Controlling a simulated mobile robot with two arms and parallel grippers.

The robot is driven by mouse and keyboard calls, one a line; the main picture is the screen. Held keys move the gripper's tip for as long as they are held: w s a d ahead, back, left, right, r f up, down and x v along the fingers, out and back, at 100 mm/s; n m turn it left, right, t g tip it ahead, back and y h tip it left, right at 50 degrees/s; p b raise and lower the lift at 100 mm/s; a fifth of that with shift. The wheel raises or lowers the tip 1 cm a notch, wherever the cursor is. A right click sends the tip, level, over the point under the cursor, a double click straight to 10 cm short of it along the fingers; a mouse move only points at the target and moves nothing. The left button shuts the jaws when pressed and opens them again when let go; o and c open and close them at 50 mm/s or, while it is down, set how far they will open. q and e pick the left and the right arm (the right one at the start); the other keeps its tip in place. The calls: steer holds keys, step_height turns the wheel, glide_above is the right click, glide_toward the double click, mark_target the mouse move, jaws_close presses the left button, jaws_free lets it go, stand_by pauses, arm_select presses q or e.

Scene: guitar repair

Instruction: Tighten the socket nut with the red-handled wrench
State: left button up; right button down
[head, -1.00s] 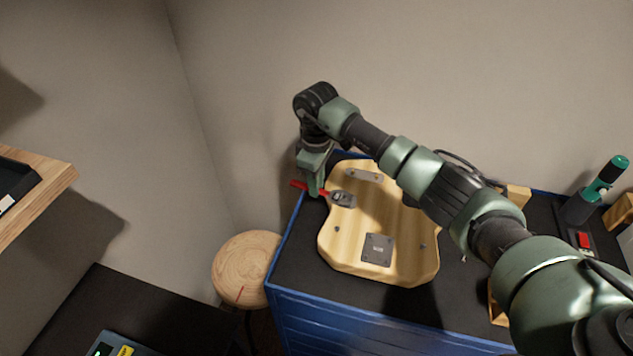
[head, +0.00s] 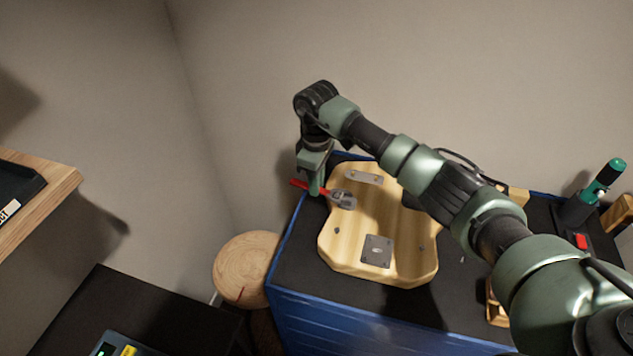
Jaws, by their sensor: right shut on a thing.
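My right gripper (head: 316,189) is shut on the red-handled wrench (head: 301,184) at the left edge of the guitar body. The wrench lies about level, its red handle pointing left and its grey head (head: 343,198) over the upper left part of the body. The pale wooden guitar body (head: 375,218) lies flat on the blue bench. The socket nut cannot be made out; the wrench head covers that spot. I cannot tell whether the head sits around a nut. My left gripper is not in view.
The guitar body carries a metal neck plate (head: 376,251) and a small plate (head: 364,177). A green-handled screwdriver (head: 605,176) stands in a holder at right. A round wooden stool (head: 246,268) stands left of the blue bench (head: 340,316). A dark table (head: 130,305) is at lower left.

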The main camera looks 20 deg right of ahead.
stand_by(0.3)
steer(key=shift+s+a+n+p, duration=0.3)
steer(key=shift+s+n, duration=0.3)
steer(key=shift+n, duration=0.35)
steer(key=shift+s+a+n+p, duration=0.25)
steer(key=shift+s+n, duration=0.4)
steer(key=shift+n, duration=0.35)
steer(key=shift+s+a+n+p, duration=0.2)
steer(key=shift+s+n+p, duration=0.15)
steer(key=shift+s+n, duration=0.45)
steer(key=shift+w, duration=0.2)
steer(key=shift+s+d+n, duration=0.1)
steer(key=shift+s+n, duration=0.9)
steer(key=shift+n, duration=0.55)
steer(key=shift+s+d+n, duration=0.1)
steer(key=shift+s+n, duration=0.9)
steer(key=shift+n, duration=0.5)
